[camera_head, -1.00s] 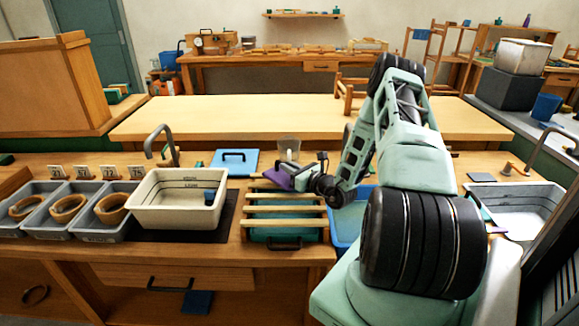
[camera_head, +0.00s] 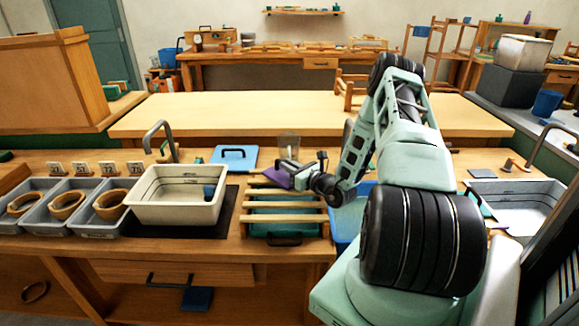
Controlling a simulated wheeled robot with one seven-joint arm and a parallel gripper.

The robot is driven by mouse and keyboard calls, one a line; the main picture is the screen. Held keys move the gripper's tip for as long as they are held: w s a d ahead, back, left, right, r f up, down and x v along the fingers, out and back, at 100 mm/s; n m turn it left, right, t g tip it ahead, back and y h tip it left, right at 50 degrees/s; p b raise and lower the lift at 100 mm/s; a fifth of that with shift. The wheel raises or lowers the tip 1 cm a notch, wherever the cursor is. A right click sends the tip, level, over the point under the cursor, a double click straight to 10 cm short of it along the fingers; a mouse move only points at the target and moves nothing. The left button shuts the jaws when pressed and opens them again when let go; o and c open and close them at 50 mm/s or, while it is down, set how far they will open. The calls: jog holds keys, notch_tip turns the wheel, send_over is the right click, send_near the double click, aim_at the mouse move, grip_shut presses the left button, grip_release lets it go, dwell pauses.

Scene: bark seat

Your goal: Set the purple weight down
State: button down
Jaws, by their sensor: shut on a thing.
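The purple weight (camera_head: 277,178) is near the middle of the workbench, at the left end of my arm. My gripper (camera_head: 290,172) is shut on it, reaching in from the right. The weight is above or at the far end of the slatted wooden rack (camera_head: 284,209). I cannot tell whether it touches the rack or the bench. My gripper hides part of it.
A white basin (camera_head: 178,213) stands left of the rack, with grey trays (camera_head: 92,230) holding rings beyond it. A blue lidded board (camera_head: 234,157) and a clear cup (camera_head: 289,146) stand behind. A blue tub (camera_head: 343,243) is right of the rack, partly behind my arm.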

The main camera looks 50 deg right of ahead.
jog(key=c, duration=1.3)
grip_release()
jog(key=shift+c, duration=0.2)
jog(key=shift+f, duration=0.1)
jog(key=shift+s+f, duration=0.1)
jog(key=s+a+b, duration=0.1)
jog(key=s+b, duration=0.2)
jog(key=s, duration=1.4)
jog(key=shift+a, duration=0.2)
